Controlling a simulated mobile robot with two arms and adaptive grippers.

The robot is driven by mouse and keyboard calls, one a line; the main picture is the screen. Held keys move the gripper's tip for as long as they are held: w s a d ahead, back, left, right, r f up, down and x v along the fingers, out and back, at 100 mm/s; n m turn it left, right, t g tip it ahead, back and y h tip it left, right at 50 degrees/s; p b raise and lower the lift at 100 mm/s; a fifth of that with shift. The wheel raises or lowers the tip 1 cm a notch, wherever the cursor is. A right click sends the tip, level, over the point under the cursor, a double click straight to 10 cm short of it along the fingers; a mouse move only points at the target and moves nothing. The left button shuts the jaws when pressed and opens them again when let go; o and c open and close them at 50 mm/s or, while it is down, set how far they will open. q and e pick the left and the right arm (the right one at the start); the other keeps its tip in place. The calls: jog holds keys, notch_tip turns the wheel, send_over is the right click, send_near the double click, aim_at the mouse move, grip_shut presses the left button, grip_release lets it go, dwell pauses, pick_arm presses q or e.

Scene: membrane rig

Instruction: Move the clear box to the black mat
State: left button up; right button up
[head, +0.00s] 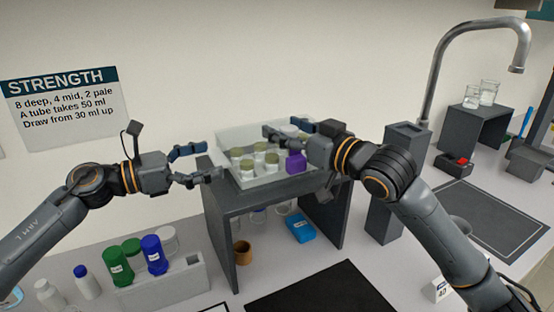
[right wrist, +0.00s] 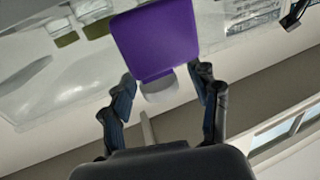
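The clear box (head: 222,140) stands on top of a dark grey stand (head: 219,230) in the head view. It holds several jars with olive lids (head: 247,164) and a purple item (head: 294,162). My left gripper (head: 210,161) is open and empty, just left of the box. My right gripper (head: 296,160) is open at the box's right side and partly hides it. In the right wrist view, the purple item (right wrist: 155,40) shows between and beyond the open fingers (right wrist: 166,80); contact cannot be told. The black mat (head: 325,290) lies bare on the counter in front of the stand.
A blue item (head: 300,229) and a brown cup (head: 242,253) are under the stand. A grey rack (head: 165,287) with green and blue bottles is at left. A dark column (head: 393,190), tap (head: 436,70) and outlined grey mat (head: 490,217) are at right.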

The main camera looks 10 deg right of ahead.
pick_arm(q)
jog(key=c, duration=1.1)
pick_arm(e)
jog(key=c, duration=1.1)
pick_arm(q)
jog(key=c, duration=0.3)
pick_arm(e)
grip_shut()
pick_arm(q)
jog(key=shift+r, duration=0.1)
jog(key=shift+c, duration=0.2)
pick_arm(e)
jog(key=shift+r, duration=0.1)
